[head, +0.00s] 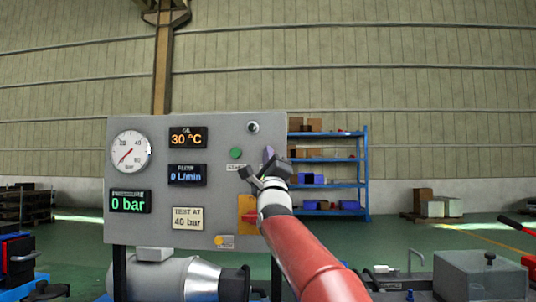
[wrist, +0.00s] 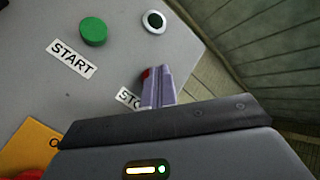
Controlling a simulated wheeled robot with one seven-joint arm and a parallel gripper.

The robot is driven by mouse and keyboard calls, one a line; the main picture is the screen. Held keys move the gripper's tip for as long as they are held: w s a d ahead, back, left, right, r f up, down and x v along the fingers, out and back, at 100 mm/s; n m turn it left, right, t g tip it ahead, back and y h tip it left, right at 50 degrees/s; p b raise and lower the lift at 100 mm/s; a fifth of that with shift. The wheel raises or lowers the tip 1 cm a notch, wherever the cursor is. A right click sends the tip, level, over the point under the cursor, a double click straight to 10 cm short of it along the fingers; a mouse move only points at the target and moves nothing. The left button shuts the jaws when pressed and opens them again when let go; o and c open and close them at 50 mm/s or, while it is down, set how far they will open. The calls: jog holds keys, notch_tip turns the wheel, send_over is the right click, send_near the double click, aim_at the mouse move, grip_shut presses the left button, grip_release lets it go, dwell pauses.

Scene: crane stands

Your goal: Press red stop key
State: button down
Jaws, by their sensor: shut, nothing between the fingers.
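The grey panel (head: 200,228) stands upright ahead of me. The red stop key (wrist: 146,72) shows only as a red sliver beside my fingertips in the wrist view; my fingers hide the rest. The STOP label (wrist: 125,96) below it is partly covered. My gripper (wrist: 157,73) is shut and empty, its tips over the key; I cannot tell whether they touch it. In the head view my gripper (head: 268,154) hides the stop key. The green start key (wrist: 92,31) with its START label (wrist: 72,58) is to the left.
A black round socket or switch (wrist: 154,21) sits above the keys. A yellow plate (wrist: 30,148) with a red part is lower left. The pressure display (head: 130,201) reads 0 bar; the flow display (head: 187,175) reads 0 L/min. A blue shelf (head: 364,175) stands behind.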

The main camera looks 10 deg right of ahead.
jog(key=shift+s+a+b, duration=0.2)
jog(key=shift+s+b, duration=0.55)
jog(key=s+b, duration=0.1)
jog(key=s+a+b, duration=0.1)
jog(key=s, duration=0.1)
jog(key=s+b, duration=0.1)
jog(key=b, duration=0.1)
jog(key=shift+s+a, duration=0.3)
jog(key=shift+s, duration=0.1)
dwell(0.4)
